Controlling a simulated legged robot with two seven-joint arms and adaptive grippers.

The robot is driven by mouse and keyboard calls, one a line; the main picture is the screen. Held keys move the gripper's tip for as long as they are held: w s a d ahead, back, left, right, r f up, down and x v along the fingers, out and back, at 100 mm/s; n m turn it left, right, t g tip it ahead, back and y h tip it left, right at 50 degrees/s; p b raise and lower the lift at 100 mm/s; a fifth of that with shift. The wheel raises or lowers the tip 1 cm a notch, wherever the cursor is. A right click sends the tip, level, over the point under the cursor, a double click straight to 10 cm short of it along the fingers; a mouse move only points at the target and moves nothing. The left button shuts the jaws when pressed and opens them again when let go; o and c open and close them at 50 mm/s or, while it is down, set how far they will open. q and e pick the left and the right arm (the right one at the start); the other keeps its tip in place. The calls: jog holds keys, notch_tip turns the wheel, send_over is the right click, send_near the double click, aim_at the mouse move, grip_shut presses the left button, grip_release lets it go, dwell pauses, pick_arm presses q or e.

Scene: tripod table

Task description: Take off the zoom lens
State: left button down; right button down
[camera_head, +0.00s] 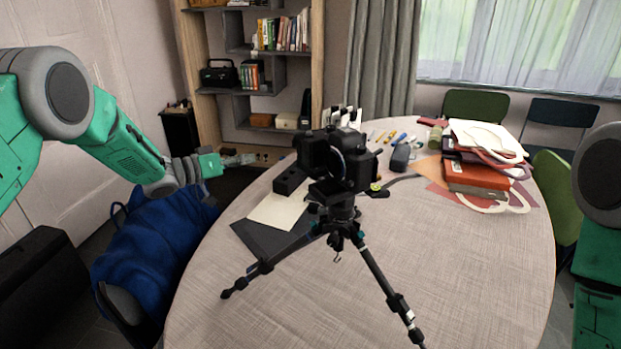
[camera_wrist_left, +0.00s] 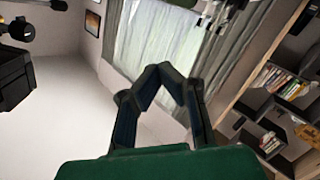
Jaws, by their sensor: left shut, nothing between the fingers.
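A black camera (camera_head: 350,165) sits upright on a small black tripod (camera_head: 343,225) on the table. A dark round part on its left side looks like the lens (camera_head: 312,152); where lens and body meet is hard to make out. My left gripper (camera_head: 252,159) is left of the camera, apart from it, above the table's far left edge. Its fingertips meet with nothing between them in the left wrist view (camera_wrist_left: 162,70). My right arm shows at the right edge of the head view, but its gripper is out of frame.
The round table (camera_head: 460,265) is bare at the front and right. A dark folder with paper (camera_head: 277,210) lies left of the tripod. Pens and a dark case (camera_head: 400,157) lie behind; stacked books (camera_head: 477,178) stand right. A blue-draped chair (camera_head: 150,250) stands left.

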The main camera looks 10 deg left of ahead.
pick_arm(q)
jog(key=w+d+f+b, duration=0.2)
jog(key=w+f+b, duration=0.3)
jog(key=b, duration=0.4)
jog(key=w+d+f+g+y+b, duration=0.1)
jog(key=w+d+f+b, duration=0.1)
jog(key=w+f+b, duration=0.4)
notch_tip(320, 180, down, 2)
jog(key=b, duration=0.4)
jog(key=shift+w+d+f, duration=0.15)
jog(key=shift+w+d, duration=0.1)
jog(key=shift+d, duration=0.15)
dwell(1.2)
jog(key=c, duration=2.1)
grip_release()
jog(key=shift+o, duration=0.2)
